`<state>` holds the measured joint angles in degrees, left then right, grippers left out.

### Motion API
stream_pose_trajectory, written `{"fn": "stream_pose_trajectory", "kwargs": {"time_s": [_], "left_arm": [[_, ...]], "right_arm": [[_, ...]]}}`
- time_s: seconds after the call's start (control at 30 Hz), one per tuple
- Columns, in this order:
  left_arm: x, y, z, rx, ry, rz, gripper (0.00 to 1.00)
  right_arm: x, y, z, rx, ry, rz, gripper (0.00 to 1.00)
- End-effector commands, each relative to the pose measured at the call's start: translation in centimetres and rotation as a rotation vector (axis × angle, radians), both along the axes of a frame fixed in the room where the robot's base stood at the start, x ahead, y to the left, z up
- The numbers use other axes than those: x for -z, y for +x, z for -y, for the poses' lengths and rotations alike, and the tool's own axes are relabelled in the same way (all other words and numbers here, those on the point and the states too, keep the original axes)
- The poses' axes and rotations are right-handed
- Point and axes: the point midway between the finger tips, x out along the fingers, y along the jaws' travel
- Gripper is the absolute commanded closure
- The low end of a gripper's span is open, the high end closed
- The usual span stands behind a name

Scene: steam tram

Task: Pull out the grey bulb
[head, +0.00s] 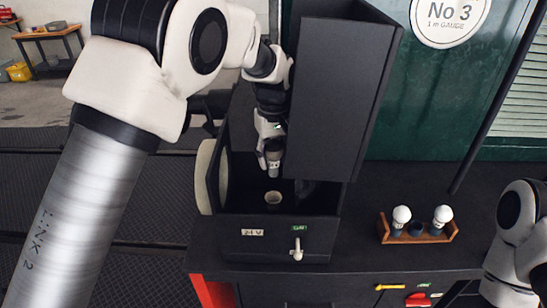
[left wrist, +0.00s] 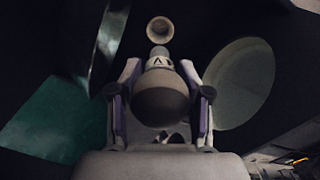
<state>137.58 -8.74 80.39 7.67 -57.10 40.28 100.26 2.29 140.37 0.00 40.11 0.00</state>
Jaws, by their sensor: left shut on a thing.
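The grey bulb (left wrist: 162,98) is between the two fingers of my left gripper (left wrist: 161,103) in the left wrist view. Its collar carries a dark mark, and its base points toward a round pale socket (left wrist: 160,30). In the head view, my left gripper (head: 271,150) is shut on the bulb (head: 273,168) inside an open black lamp box (head: 270,230). The bulb hangs base down above the socket (head: 273,198), with a gap between them. The socket looks empty. My right gripper is out of view.
A tall black panel (head: 335,95) stands close right of my left gripper. A wooden rack (head: 418,238) holds two white bulbs (head: 401,215) (head: 442,214) on the dark bench.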

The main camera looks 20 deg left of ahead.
Motion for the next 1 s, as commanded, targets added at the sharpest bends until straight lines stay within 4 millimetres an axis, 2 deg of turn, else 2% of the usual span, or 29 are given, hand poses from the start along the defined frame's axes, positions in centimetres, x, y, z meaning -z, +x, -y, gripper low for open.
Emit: {"fn": "stream_pose_trajectory", "kwargs": {"time_s": [0.03, 0.1, 0.8, 1.0], "left_arm": [[-1.0, 0.0, 0.0, 0.000, 0.000, 0.000, 0.88], [-1.6, 0.0, 0.0, 0.000, 0.000, 0.000, 0.88], [-7.3, 0.0, 0.0, 0.000, 0.000, 0.000, 0.88], [-8.8, 0.0, 0.0, 0.000, 0.000, 0.000, 0.88]], "right_arm": [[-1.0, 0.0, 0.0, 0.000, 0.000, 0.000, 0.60], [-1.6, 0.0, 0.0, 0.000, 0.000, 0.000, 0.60], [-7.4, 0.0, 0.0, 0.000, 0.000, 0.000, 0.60], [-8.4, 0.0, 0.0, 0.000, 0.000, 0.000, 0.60]]}}
